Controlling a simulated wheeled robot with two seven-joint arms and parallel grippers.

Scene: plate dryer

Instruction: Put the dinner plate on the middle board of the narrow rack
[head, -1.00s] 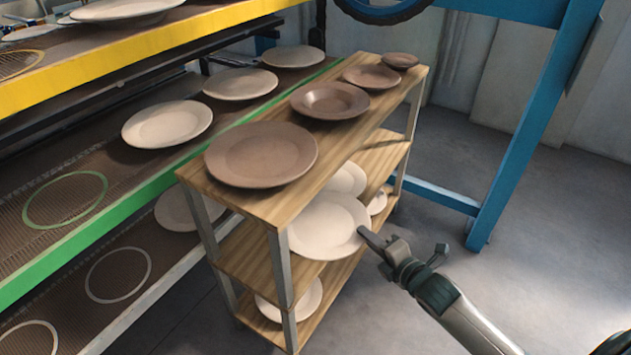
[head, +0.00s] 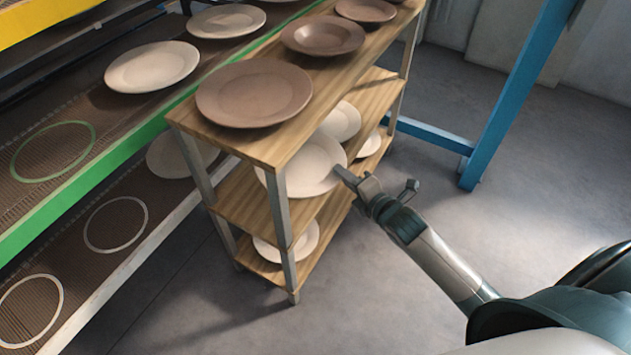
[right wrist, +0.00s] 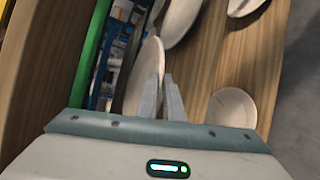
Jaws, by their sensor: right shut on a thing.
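The narrow rack is a wooden shelf unit with a top board (head: 185,117), a middle board (head: 238,197) and a bottom board (head: 262,268). The pale dinner plate (head: 312,165) is at middle board level, partly behind the front metal post. My right gripper (head: 347,177) is shut on its right rim. In the right wrist view the plate (right wrist: 149,62) stands nearly edge-on between the fingers (right wrist: 162,98). I cannot tell whether it touches the middle board. My left gripper is not in view.
Brown plates (head: 254,94) stand on the top board. Another pale plate (head: 341,121) lies behind the held one, and a pale dish (head: 290,243) is on the bottom board. A green-edged dryer shelf (head: 100,190) runs along the left. The floor at right is clear, before a blue frame (head: 500,110).

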